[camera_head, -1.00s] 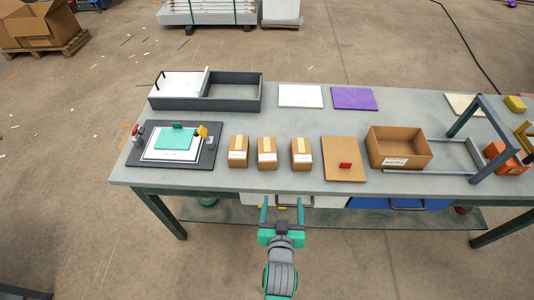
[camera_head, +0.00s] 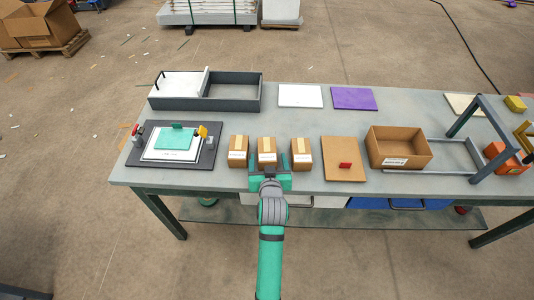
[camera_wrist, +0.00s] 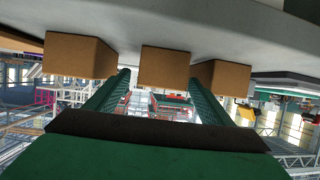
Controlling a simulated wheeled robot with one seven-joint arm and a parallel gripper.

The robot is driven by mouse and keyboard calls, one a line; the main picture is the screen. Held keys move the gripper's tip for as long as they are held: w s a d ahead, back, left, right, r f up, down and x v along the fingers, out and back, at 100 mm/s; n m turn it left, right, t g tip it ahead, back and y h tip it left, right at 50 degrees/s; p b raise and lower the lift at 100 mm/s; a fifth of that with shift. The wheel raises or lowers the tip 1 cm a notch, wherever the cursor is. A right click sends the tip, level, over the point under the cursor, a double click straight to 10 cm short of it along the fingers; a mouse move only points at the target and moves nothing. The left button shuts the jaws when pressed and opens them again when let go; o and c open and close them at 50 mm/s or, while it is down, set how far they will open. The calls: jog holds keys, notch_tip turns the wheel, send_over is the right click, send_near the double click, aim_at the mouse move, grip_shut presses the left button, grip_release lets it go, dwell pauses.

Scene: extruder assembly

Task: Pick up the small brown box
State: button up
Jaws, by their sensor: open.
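Three small brown boxes with light tape and white labels stand in a row near the table's front edge: the left box (camera_head: 238,151), the middle box (camera_head: 267,145) and the right box (camera_head: 302,153). My gripper (camera_head: 269,161) is open at the middle box, with a finger on each side of it. In the wrist view the middle box (camera_wrist: 165,66) shows between the fingertips of my gripper (camera_wrist: 161,78). Whether the fingers touch it cannot be told. My gripper hides the middle box's lower front in the head view.
A black fixture with a green part (camera_head: 176,138) lies left of the boxes. A brown flat panel with a red block (camera_head: 345,166) and an open carton (camera_head: 391,160) are to the right. A dark divided tray (camera_head: 234,104) and white (camera_head: 300,95) and purple (camera_head: 354,98) sheets lie behind.

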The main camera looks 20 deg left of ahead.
aim_at(267, 154)
jog(key=shift+x, duration=2.65)
jog(key=shift+s+a, duration=0.1)
jog(key=shift+a, duration=0.05)
jog(key=c, duration=1.3)
jog(key=shift+r, duration=0.1)
jog(key=shift+r, duration=0.5)
notch_tip(267, 154, up, 2)
jog(key=shift+r, duration=0.2)
jog(key=s+r, duration=0.2)
jog(key=s+a+r, duration=0.1)
jog(key=s+r, duration=0.1)
jog(key=r, duration=0.1)
jog(key=shift+s, duration=0.25)
jog(key=s+r, duration=0.1)
jog(key=s, duration=0.2)
jog(key=s+a+r, duration=0.1)
jog(key=s+r, duration=0.1)
jog(key=s, duration=0.1)
jog(key=s+a+r, duration=0.1)
jog(key=s, duration=0.2)
jog(key=shift+s+a+r, duration=0.1)
jog(key=shift+r, duration=0.1)
